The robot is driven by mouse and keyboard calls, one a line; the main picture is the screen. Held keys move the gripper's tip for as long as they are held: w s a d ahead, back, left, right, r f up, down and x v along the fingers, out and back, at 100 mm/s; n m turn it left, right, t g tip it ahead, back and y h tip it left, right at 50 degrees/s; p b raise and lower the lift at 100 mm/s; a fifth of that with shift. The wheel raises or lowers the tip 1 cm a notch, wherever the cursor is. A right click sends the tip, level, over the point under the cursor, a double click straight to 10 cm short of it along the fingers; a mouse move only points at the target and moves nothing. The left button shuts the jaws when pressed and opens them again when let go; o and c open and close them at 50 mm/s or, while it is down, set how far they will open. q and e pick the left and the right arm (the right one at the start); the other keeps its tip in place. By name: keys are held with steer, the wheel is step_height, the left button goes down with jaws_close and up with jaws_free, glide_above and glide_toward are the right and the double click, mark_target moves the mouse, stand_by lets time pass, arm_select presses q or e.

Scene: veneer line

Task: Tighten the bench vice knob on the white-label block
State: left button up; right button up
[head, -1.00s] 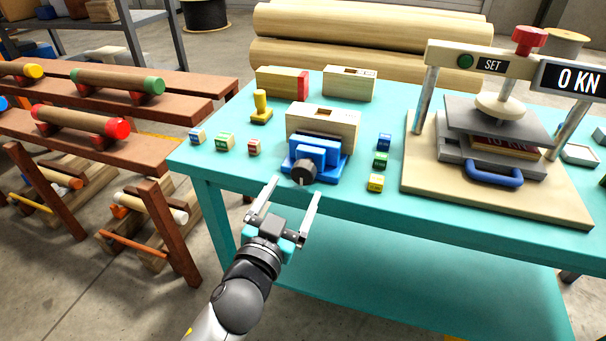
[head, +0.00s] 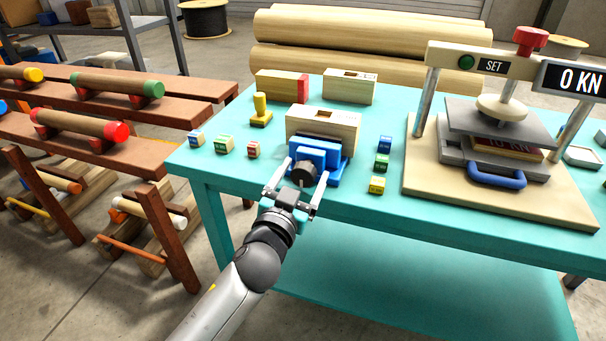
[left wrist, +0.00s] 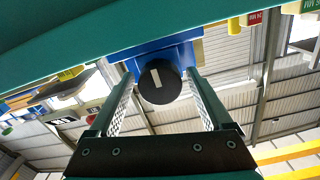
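The blue bench vice (head: 318,158) stands at the front edge of the teal table, with a pale wooden block (head: 335,125) right behind its front part. I cannot make out a white label on the block. The black round knob (head: 303,174) faces me; in the left wrist view the knob (left wrist: 160,86) shows a white bar, nearly upright and slightly tilted. My left gripper (head: 306,166) is open, its fingers on either side of the knob; in the left wrist view the gripper (left wrist: 160,74) shows gaps beside the knob. My right gripper is not in view.
Small lettered cubes stand left (head: 224,144) and right (head: 382,162) of the vice. A yellow stamp-like piece (head: 261,112), a red-ended block (head: 282,86) and another pale block (head: 348,86) stand behind. A press (head: 497,135) fills the table's right.

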arm_select(q)
steer(key=c, duration=1.2)
steer(key=shift+c, duration=0.2)
steer(key=shift+m, duration=0.3)
steer(key=shift+p, duration=0.35)
steer(key=m+p, duration=0.1)
steer(key=m, duration=0.1)
steer(key=shift+m, duration=0.3)
steer(key=shift+m+p, duration=0.55)
steer(key=shift+m, duration=0.65)
steer(key=shift+m+p, duration=0.45)
steer(key=shift+m, duration=1.15)
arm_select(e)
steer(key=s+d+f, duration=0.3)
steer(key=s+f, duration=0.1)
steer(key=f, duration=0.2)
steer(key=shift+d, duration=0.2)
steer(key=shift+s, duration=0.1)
